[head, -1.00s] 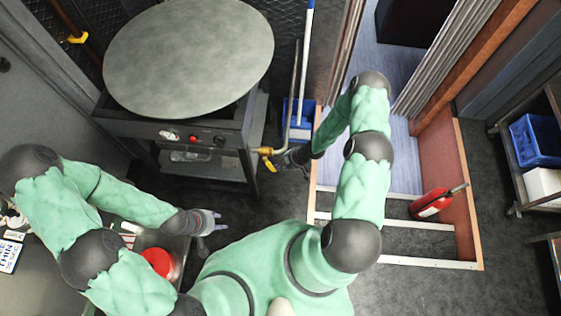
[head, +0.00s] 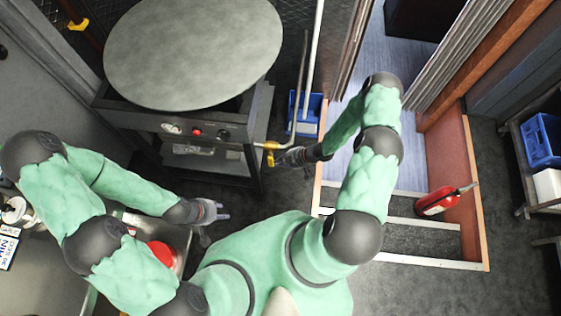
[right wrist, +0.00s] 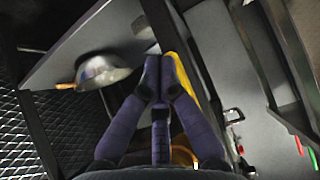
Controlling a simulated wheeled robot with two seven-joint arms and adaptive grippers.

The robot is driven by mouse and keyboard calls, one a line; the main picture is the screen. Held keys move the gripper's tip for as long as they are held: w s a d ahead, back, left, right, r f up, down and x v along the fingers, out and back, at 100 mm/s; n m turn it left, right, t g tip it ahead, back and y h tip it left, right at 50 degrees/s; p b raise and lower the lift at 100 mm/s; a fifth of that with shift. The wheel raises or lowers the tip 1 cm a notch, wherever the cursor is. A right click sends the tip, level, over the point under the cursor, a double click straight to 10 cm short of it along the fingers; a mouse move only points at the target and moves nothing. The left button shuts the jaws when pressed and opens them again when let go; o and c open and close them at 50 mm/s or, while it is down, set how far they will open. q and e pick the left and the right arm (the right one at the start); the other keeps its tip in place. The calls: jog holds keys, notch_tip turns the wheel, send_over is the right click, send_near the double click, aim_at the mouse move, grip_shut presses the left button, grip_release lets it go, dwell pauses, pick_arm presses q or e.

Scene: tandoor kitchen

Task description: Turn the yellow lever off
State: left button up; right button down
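A yellow lever (head: 271,147) sits on a brass pipe (head: 262,145) at the right front of the black cooker stand. My right gripper (head: 279,158) is right beside this lever. In the right wrist view, the dark fingers of my right gripper (right wrist: 160,78) are drawn together, and yellow (right wrist: 186,75) shows behind and to the right of them. It looks beside the fingers, not between them; contact cannot be told. My left gripper (head: 226,215) is lower left, with fingers spread and empty, away from the lever.
A large round grey lid (head: 193,52) covers the cooker. Another yellow handle (head: 78,24) is at the upper left. A red extinguisher (head: 434,203) lies by the wooden frame at right.

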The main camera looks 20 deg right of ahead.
jog(key=shift+s+a, duration=0.1)
jog(key=shift+s, duration=0.05)
dwell(0.3)
jog(key=v, duration=1.2)
jog(key=w+a+r+m+h, duration=0.1)
jog(key=a+r+m+h, duration=0.1)
jog(key=a+m, duration=0.65)
jog(key=s+a+r+m+g+h, duration=0.1)
jog(key=s+a+m+g, duration=0.3)
jog(key=s+a, duration=0.4)
jog(key=shift+s+m+h, duration=0.4)
jog(key=shift+s+m, duration=0.35)
jog(key=shift+s, duration=0.15)
jog(key=shift+s+a, duration=0.1)
